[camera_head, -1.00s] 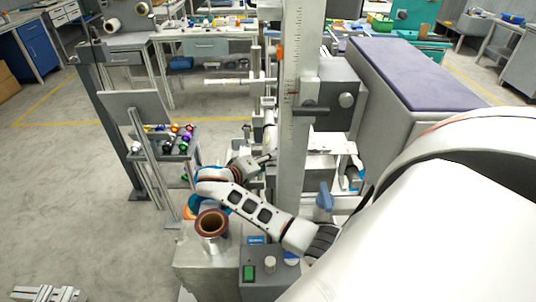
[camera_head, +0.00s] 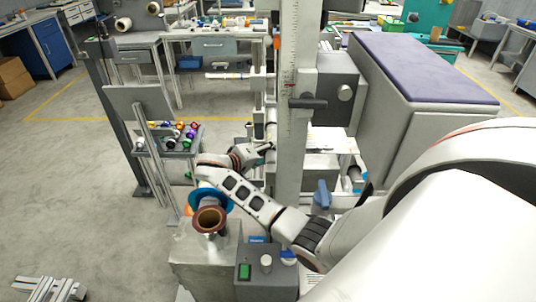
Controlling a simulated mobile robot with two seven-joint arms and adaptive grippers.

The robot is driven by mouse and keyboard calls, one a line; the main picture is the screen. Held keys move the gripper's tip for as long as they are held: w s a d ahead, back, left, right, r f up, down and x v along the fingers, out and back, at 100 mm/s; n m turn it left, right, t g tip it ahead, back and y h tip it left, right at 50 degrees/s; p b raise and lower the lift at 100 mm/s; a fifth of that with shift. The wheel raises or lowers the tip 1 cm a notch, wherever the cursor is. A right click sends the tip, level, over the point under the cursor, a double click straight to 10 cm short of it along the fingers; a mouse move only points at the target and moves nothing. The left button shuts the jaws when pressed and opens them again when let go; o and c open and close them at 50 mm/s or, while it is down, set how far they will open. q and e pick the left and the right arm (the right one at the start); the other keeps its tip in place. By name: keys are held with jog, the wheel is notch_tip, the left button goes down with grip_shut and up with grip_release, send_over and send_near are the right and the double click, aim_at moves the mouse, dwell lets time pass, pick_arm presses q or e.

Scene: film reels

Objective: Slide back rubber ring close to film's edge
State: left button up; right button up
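My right gripper (camera_head: 266,148) is small and dark at the end of my white arm, which comes in from the lower right and bends back toward the machine. Its fingers are beside the machine's upright column, near a pale roll or shaft (camera_head: 271,125). The fingers are too small to show whether they are open or hold anything. I cannot make out the rubber ring or the film's edge for certain. A brown hollow roll (camera_head: 209,229) stands in front of my forearm, with a blue disc (camera_head: 228,205) behind it, partly covered by my arm. My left gripper is out of view.
The upright grey column (camera_head: 289,140) with a scale stands close to my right arm. A purple-topped cabinet (camera_head: 424,70) is at right. A control box (camera_head: 264,286) with a green button sits below. A small rack (camera_head: 184,153) of colored spools stands left.

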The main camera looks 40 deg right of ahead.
jog(key=v, duration=1.2)
dwell(0.5)
